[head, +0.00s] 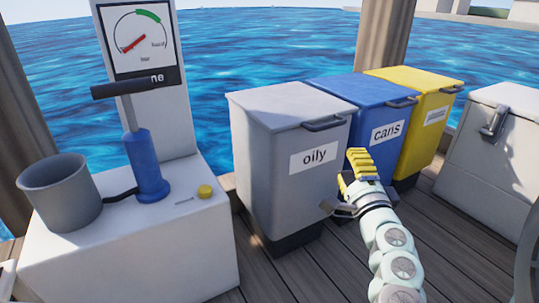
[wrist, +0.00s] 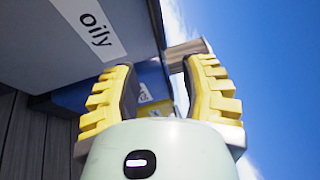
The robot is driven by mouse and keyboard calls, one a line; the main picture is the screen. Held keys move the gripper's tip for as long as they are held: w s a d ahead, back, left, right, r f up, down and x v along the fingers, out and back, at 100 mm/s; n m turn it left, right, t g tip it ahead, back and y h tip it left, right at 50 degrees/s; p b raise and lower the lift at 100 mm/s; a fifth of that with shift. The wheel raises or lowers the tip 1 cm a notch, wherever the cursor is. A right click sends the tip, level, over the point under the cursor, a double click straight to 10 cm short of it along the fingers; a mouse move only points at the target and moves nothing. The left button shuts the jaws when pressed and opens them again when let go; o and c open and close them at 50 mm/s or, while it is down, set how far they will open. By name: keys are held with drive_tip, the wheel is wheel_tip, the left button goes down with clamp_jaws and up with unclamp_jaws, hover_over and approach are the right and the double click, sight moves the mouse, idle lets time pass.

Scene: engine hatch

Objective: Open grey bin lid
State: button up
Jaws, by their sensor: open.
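The grey bin (head: 285,178) with an "oily" label stands left of the other bins. Its pale grey lid (head: 288,104) is down. A grey bar handle (head: 325,123) sits at the lid's front edge. My gripper (head: 352,172) is open and empty in front of the bin, right of the label and lower than the handle. In the wrist view the open yellow fingers (wrist: 160,78) point along the bin front (wrist: 70,45).
A blue "cans" bin (head: 383,133) and a yellow bin (head: 430,112) stand close on the right. A grey chest (head: 490,150) is at far right. A white pump bench (head: 135,240) with a grey bucket (head: 60,193) is at left. Deck boards (head: 305,275) are clear in front.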

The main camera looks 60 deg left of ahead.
sight(331, 125)
drive_tip(key=b+x, duration=0.2)
drive_tip(key=x, duration=1.3)
drive_tip(key=shift+o, duration=0.3)
clamp_jaws()
drive_tip(key=shift+d, duration=0.1)
